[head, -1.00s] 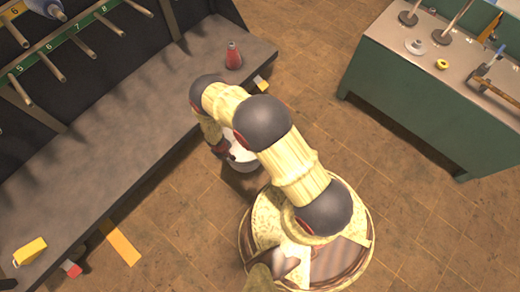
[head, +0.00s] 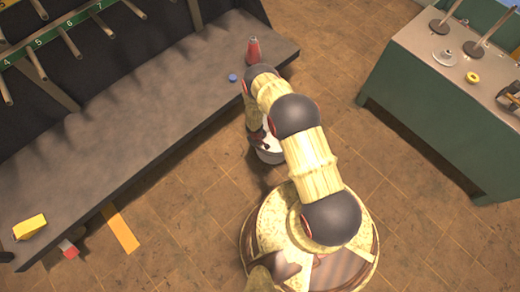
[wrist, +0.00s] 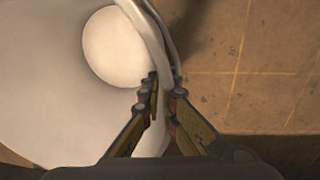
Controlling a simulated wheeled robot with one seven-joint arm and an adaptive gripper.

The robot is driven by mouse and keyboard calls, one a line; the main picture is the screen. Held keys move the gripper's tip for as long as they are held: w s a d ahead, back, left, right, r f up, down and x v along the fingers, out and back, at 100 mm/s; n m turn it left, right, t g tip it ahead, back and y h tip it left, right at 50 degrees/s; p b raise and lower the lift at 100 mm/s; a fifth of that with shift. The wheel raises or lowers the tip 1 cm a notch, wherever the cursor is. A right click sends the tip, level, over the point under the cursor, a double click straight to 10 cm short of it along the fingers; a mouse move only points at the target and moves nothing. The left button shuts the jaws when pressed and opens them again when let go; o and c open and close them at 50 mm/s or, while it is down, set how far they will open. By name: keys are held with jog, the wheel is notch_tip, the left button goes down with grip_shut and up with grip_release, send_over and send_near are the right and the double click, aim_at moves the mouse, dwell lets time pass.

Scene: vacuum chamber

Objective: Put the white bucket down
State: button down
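The white bucket (head: 268,155) is beside the dark bench, partly hidden by my arm in the head view. The wrist view looks down into the bucket (wrist: 50,90), past its rim to its round pale bottom. My gripper (wrist: 165,93) has one finger inside the bucket wall and one outside, closed on the rim. In the head view my gripper (head: 258,137) is mostly covered by my arm. I cannot tell whether the bucket's base touches the floor.
A long dark bench (head: 130,130) runs along the left, carrying a red bottle-like object (head: 253,50), a small blue object (head: 232,77) and a yellow block (head: 30,227). A green cabinet (head: 425,125) stands at right. Tiled floor (head: 190,190) is open between them.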

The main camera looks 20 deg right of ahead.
jog(key=shift+w+d+f, duration=0.1)
jog(key=shift+d+f, duration=0.25)
jog(key=shift+f, duration=0.15)
jog(key=shift+f+b, duration=1.05)
jog(key=shift+f, duration=0.45)
jog(key=c, duration=2)
grip_release()
jog(key=shift+c, duration=0.2)
